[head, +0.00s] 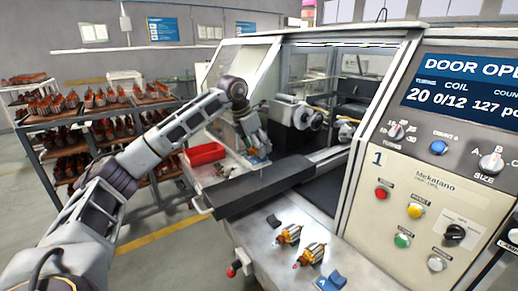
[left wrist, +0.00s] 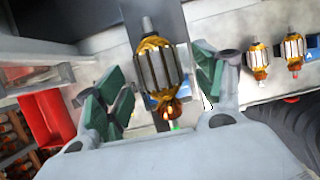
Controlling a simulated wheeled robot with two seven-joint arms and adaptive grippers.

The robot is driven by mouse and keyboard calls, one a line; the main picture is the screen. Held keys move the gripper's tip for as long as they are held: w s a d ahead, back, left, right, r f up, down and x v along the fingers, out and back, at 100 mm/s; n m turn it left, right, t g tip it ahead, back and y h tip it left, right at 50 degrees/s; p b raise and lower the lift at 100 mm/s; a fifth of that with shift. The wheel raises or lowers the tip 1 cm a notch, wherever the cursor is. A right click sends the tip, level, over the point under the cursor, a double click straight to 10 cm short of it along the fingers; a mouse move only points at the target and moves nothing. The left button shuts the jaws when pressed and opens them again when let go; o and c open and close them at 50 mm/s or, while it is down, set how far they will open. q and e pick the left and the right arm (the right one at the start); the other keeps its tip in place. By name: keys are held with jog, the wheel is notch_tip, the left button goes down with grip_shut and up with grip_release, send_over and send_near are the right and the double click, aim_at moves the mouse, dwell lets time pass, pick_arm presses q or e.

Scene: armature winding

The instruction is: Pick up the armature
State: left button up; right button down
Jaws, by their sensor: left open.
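In the left wrist view, an armature (left wrist: 157,66) with a silver core, copper-coloured windings and a metal shaft lies between the two green-padded fingers of my left gripper (left wrist: 160,88). The fingers are open, with a gap visible on both sides of it. In the head view my left gripper (head: 257,148) is low over the ledge in front of the machine opening, and it mostly hides this armature. Two more armatures, one (head: 289,235) and another (head: 311,254), lie on the front ledge. They also show at the right of the wrist view (left wrist: 258,61) (left wrist: 293,50). My right gripper is not in view.
A red tray (head: 205,153) stands left of my gripper. The winding machine's door is open, and its panel (head: 425,190) fills the right side. A blue holder (head: 331,281) sits on the front ledge. A rack (head: 75,124) of armatures stands at the left.

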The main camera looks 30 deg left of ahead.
pick_arm(q)
jog(key=shift+w+f, duration=0.15)
jog(key=shift+f, duration=0.25)
jog(key=c, duration=1.5)
jog(key=shift+r, duration=0.1)
jog(key=shift+r, duration=4.95)
jog(key=shift+d+f, duration=0.1)
